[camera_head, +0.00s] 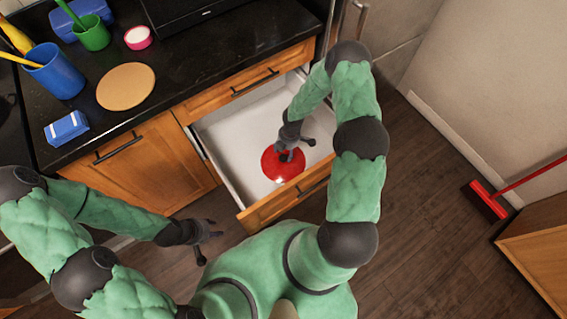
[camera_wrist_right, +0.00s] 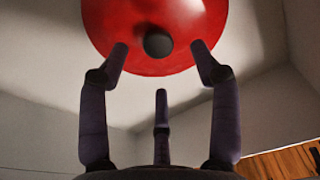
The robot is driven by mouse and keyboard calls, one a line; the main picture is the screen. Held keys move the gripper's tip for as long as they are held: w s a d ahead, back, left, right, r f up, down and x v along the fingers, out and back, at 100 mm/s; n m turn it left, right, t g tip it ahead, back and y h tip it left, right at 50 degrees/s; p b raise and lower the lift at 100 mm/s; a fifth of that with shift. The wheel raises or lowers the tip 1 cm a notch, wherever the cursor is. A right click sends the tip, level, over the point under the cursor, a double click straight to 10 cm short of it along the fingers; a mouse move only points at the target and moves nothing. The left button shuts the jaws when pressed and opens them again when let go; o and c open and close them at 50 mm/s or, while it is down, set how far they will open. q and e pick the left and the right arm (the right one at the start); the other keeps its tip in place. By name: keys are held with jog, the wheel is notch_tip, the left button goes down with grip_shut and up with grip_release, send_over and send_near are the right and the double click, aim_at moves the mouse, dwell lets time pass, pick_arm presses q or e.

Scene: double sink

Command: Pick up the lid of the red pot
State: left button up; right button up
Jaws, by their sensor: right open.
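The red lid (camera_head: 283,166) lies in the open white drawer (camera_head: 235,128), and no pot shows beneath it. In the right wrist view the round red lid (camera_wrist_right: 112,28) has a dark knob (camera_wrist_right: 158,44) at its middle. My right gripper (camera_head: 290,149) reaches into the drawer over the lid. Its fingers (camera_wrist_right: 160,65) are open and spread around the knob, with no clear contact. My left gripper (camera_head: 208,238) is empty, with its fingers apart, in front of the cabinet and left of the drawer.
The drawer's wooden front (camera_head: 262,212) stands out from the cabinet. The dark counter (camera_head: 190,75) holds a blue cup (camera_head: 55,72), a green cup (camera_head: 92,34), a round board (camera_head: 126,87) and a blue box (camera_head: 66,129). A red broom (camera_head: 486,200) is at right. Floor between is clear.

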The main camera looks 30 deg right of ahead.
aim_at(283, 157)
jog(key=f+b, duration=0.1)
jog(key=f, duration=0.1)
jog(key=f+b, duration=0.1)
jog(key=f, duration=0.1)
jog(key=f+b, duration=0.1)
jog(key=f, duration=0.1)
jog(key=shift+w+a+f, duration=0.2)
jog(key=shift+a, duration=0.2)
jog(key=shift+r, duration=0.1)
grip_shut()
